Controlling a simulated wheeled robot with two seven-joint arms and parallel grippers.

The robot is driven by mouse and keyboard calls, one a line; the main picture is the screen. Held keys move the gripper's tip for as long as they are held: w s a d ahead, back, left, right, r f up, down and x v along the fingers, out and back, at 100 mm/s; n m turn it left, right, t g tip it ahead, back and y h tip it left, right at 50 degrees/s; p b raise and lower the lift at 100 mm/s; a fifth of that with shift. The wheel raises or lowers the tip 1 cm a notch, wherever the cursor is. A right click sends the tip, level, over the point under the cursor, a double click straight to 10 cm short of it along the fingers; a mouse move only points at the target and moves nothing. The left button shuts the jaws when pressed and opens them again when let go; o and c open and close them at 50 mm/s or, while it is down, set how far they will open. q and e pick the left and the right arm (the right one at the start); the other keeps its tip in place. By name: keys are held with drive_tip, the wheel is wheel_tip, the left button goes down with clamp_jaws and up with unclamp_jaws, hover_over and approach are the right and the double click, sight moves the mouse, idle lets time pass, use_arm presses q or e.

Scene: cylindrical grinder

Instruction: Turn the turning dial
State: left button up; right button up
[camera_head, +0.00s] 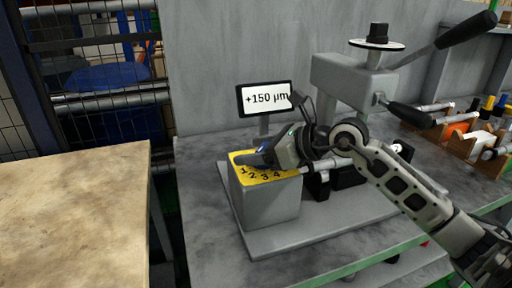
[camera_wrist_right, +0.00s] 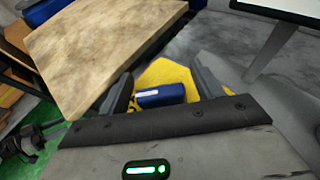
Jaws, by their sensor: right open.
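The turning dial shows in the right wrist view as a blue knob (camera_wrist_right: 160,95) on a yellow plate (camera_wrist_right: 170,72). In the head view the yellow plate (camera_head: 288,174) with printed numbers tops a grey block (camera_head: 270,203), and my right gripper covers most of the dial. My right gripper (camera_head: 258,160) is over the plate with its fingers pointing left. In the right wrist view its two fingers (camera_wrist_right: 162,84) are apart, one on each side of the blue knob. I cannot tell whether they touch it.
A small display (camera_head: 265,98) reading +150 µm stands behind the block. A grey machine with lever handles (camera_head: 355,82) stands at the back right. Wooden bins (camera_head: 470,140) are at the far right. A bare tan table (camera_head: 75,215) is on the left.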

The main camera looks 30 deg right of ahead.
use_arm(q)
drive_tip(key=shift+w, duration=0.1)
use_arm(e)
drive_tip(key=c, duration=1)
drive_tip(key=shift+f+n+y+b, duration=0.15)
drive_tip(key=shift+n+y+b, duration=0.2)
drive_tip(key=shift+b, duration=0.25)
drive_tip(key=shift+n+g+y+b, duration=0.5)
drive_tip(key=shift+n+y+b, duration=0.05)
drive_tip(key=shift+b, duration=0.2)
drive_tip(key=shift+a+n+g+y+b, duration=0.1)
drive_tip(key=shift+n+g+y+b, duration=0.5)
drive_tip(key=shift+n, duration=0.1)
drive_tip(key=shift+s+a+n+g+y+b, duration=0.15)
drive_tip(key=shift+n+g+y+b, duration=0.3)
drive_tip(key=shift+n+g+y, duration=0.5)
use_arm(q)
wheel_tip(320, 180, down, 2)
drive_tip(key=shift+f, duration=0.1)
use_arm(e)
drive_tip(key=shift+s+r+n+g, duration=0.1)
drive_tip(key=shift+r+n+g, duration=0.15)
drive_tip(key=shift+n, duration=0.1)
drive_tip(key=shift+f, duration=0.1)
use_arm(q)
drive_tip(key=shift+d, duration=0.1)
